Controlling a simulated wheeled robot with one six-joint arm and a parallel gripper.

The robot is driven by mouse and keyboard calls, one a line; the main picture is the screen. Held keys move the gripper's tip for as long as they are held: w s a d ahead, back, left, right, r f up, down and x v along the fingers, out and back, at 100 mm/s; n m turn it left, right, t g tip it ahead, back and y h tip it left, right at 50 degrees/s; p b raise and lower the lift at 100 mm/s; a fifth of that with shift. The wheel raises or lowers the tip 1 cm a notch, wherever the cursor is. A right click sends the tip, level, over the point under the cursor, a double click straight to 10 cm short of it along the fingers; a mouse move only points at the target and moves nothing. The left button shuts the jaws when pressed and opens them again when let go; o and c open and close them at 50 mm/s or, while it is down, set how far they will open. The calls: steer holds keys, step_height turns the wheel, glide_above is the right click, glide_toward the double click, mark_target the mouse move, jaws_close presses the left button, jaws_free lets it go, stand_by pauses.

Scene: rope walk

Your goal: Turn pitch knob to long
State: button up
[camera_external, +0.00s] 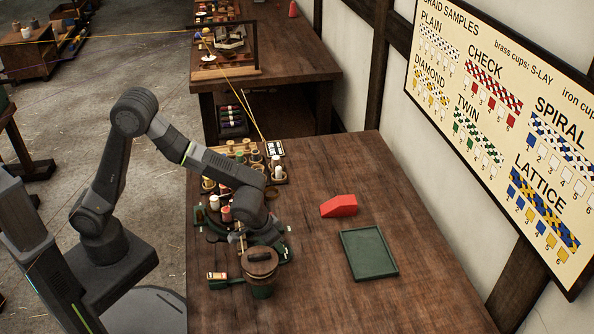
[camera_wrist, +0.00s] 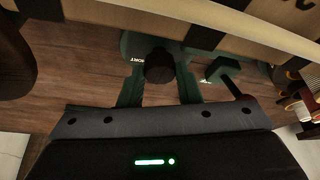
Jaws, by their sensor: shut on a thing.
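The pitch knob (camera_wrist: 160,67) is a small dark round knob on a dark green part of the braiding machine (camera_wrist: 205,62). White lettering beside it in the wrist view is partly covered and reads like "SHORT", seen upside down. My gripper (camera_wrist: 160,82) has one finger on each side of the knob and is shut on it. Which way the knob's pointer faces cannot be made out. In the external view the green machine (camera_external: 270,240) stands at the table's left side, and my arm hides the knob and most of my gripper.
A red wedge-shaped block (camera_external: 339,205) and a green tray (camera_external: 369,254) lie on the wooden table (camera_external: 420,290). A lidded pot (camera_external: 261,272) stands in front of the machine. Spools (camera_external: 275,165) stand behind it. The table's right part is clear.

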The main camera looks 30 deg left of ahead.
stand_by(0.4)
steer(key=o, duration=1)
steer(key=shift+c, duration=0.2)
steer(key=shift+r, duration=0.15)
steer(key=v, duration=1.3)
steer(key=shift+r, duration=0.3)
steer(key=shift+s+f, duration=0.1)
steer(key=shift+f, duration=0.05)
steer(key=x, duration=1.3)
steer(key=shift+f, duration=0.35)
